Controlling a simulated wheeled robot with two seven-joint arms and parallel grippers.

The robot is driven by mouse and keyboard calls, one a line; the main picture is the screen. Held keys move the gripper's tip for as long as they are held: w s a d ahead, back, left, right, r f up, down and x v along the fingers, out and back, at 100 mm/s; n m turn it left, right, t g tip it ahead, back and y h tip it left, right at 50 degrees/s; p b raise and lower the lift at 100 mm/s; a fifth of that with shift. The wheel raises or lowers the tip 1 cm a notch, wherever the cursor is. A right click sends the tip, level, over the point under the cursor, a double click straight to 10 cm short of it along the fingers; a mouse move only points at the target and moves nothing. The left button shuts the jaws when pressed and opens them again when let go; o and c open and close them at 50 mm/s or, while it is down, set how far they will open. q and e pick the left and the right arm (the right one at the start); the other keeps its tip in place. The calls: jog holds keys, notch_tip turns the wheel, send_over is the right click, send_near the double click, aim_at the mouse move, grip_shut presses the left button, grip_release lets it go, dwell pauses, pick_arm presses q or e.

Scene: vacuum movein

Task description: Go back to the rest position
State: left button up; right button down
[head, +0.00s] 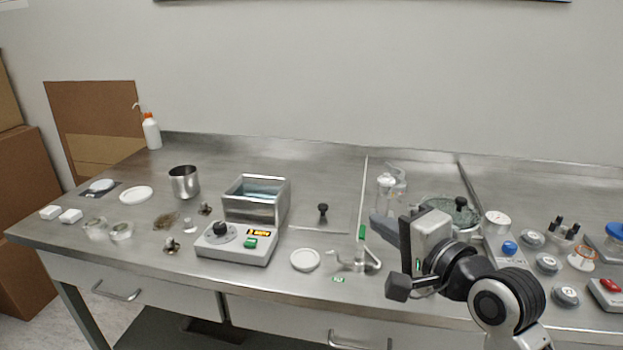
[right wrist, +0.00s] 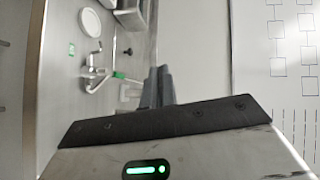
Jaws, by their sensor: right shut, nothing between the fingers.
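My right gripper (head: 384,228) is raised above the right half of the steel bench (head: 330,215). Its fingers point left in the head view, and its body hides part of the bench behind it. In the right wrist view the fingers (right wrist: 158,88) are together with nothing between them. The gripper is apart from the glassware and dishes near it. My left gripper does not show in either view.
A water bath (head: 240,235) stands mid-bench. Several knobs and a glass vessel (head: 390,180) crowd the right side. A wash bottle (head: 151,131) stands at the back left.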

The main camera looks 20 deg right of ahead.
jog(key=s+a+f+n+g, duration=0.1)
jog(key=s+f+n, duration=0.15)
jog(key=f, duration=0.35)
jog(key=s+a+f+n+g+h, duration=0.1)
jog(key=f+n, duration=0.2)
jog(key=f, duration=0.4)
jog(key=s+a+f+n+g, duration=0.1)
jog(key=s+a+f+n, duration=0.15)
jog(key=f, duration=0.35)
jog(key=s+a+f+n+g, duration=0.2)
jog(key=s+a+f+n, duration=0.1)
jog(key=s+f+n, duration=0.5)
notch_tip(320, 180, down, 3)
jog(key=shift+s+a+f+g, duration=0.15)
jog(key=shift+s+a+g, duration=0.2)
jog(key=shift+s, duration=0.55)
